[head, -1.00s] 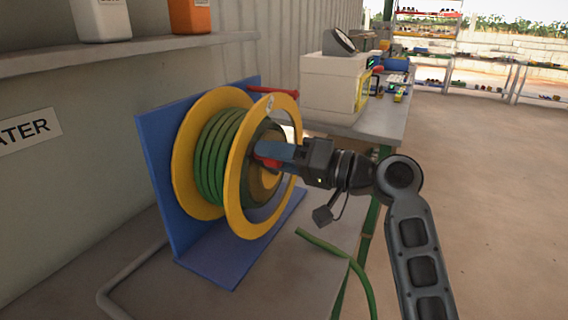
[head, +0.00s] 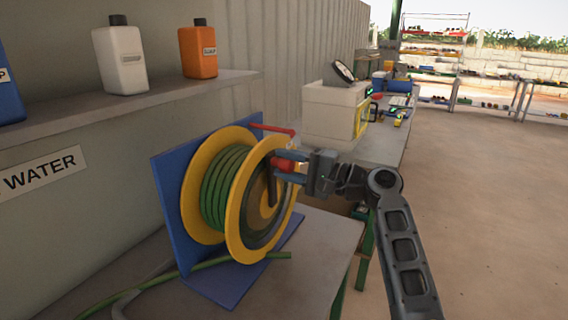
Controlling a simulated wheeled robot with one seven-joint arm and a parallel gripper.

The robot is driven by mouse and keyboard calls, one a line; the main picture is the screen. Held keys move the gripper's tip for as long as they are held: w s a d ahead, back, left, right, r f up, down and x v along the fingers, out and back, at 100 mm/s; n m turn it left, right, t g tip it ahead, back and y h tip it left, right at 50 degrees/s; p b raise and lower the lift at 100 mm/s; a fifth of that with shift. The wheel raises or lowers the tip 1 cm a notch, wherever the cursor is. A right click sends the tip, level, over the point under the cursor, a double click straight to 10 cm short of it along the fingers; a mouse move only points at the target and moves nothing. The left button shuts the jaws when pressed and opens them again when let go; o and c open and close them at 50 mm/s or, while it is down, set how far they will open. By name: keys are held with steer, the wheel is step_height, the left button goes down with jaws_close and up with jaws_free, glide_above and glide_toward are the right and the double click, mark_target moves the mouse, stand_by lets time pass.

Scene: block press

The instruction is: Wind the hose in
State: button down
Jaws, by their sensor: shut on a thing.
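The hose reel has two yellow flanges (head: 236,222) on a blue bracket (head: 170,215). Green hose (head: 222,188) is wound in several turns between the flanges. My gripper (head: 287,164) is at the right face of the reel, shut on the red crank handle (head: 282,165). The dark crank arm (head: 271,190) runs down from the handle to the hub.
A red bar (head: 272,129) sticks out above the reel. A shelf (head: 150,95) with a white bottle (head: 120,60) and an orange bottle (head: 198,52) is at upper left. A white machine (head: 333,112) stands behind on the bench. The floor at right is clear.

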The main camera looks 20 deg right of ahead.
steer(key=shift+w+d+m, duration=0.2)
steer(key=shift+d+m, duration=0.15)
steer(key=shift+m, duration=0.05)
steer(key=shift+d, duration=0.1)
steer(key=c, duration=0.7)
jaws_free()
steer(key=shift+o, duration=0.2)
steer(key=b+v, duration=0.1)
steer(key=v, duration=0.6)
steer(key=shift+s, duration=0.3)
steer(key=shift+d+f, duration=0.1)
steer(key=shift+d, duration=0.05)
steer(key=shift+f, duration=0.1)
